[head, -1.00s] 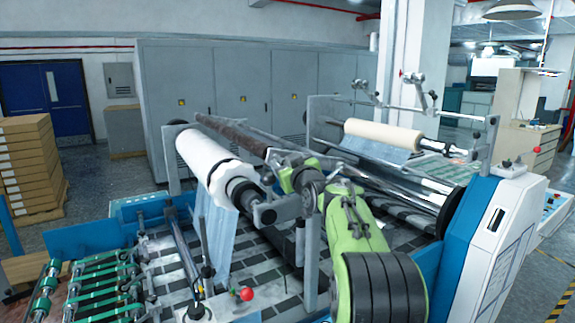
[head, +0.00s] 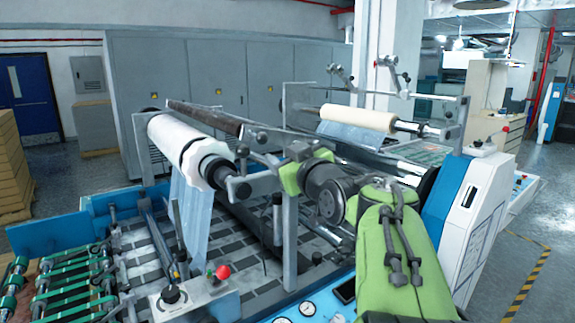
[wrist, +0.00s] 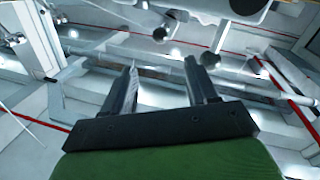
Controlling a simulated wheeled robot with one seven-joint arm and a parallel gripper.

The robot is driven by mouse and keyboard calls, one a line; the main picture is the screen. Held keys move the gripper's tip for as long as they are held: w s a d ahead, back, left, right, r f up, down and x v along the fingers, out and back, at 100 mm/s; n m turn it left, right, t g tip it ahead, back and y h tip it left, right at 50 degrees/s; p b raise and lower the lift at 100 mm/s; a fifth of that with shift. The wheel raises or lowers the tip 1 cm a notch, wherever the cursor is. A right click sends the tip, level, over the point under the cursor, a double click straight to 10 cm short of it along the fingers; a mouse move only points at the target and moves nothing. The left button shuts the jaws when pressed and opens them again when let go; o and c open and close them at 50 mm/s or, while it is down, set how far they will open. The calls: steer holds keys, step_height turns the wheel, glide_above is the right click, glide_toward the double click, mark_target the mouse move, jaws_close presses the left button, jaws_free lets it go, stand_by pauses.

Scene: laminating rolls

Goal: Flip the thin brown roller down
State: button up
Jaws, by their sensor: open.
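The thin brown roller (head: 205,118) is a dark bar in the head view. It is raised behind the thick white roll (head: 180,140) and slants down to the right toward metal brackets. My green arm reaches in from the lower right, with its wrist close to the roller's right end. My gripper is hard to make out there. In the wrist view my gripper (wrist: 162,68) has its two dark fingers apart, with nothing between them. Metal bars and a dark round part lie beyond the fingers.
A cream roll (head: 357,118) sits on a second frame behind. A red-knobbed control box (head: 195,300) stands at the front. The blue and white machine housing (head: 475,215) is right of my arm. Grey cabinets (head: 205,75) line the back. Open floor lies at right.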

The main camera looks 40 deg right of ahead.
steer(key=shift+s, duration=0.15)
steer(key=y+p, duration=0.6)
steer(key=y, duration=0.1)
glide_toward(266, 137)
steer(key=w+p, duration=0.1)
steer(key=w, duration=0.2)
steer(key=w+a+p, duration=0.1)
steer(key=w+p, duration=0.1)
steer(key=w, duration=0.2)
steer(key=w+p, duration=0.1)
steer(key=w, duration=0.2)
steer(key=shift+w+a+f, duration=0.15)
steer(key=shift+w+a, duration=0.1)
steer(key=shift+a, duration=0.05)
steer(key=shift+w+f+p, duration=0.1)
steer(key=shift+w+p, duration=0.2)
steer(key=shift+w, duration=0.15)
steer(key=shift+s, duration=0.1)
jaws_close()
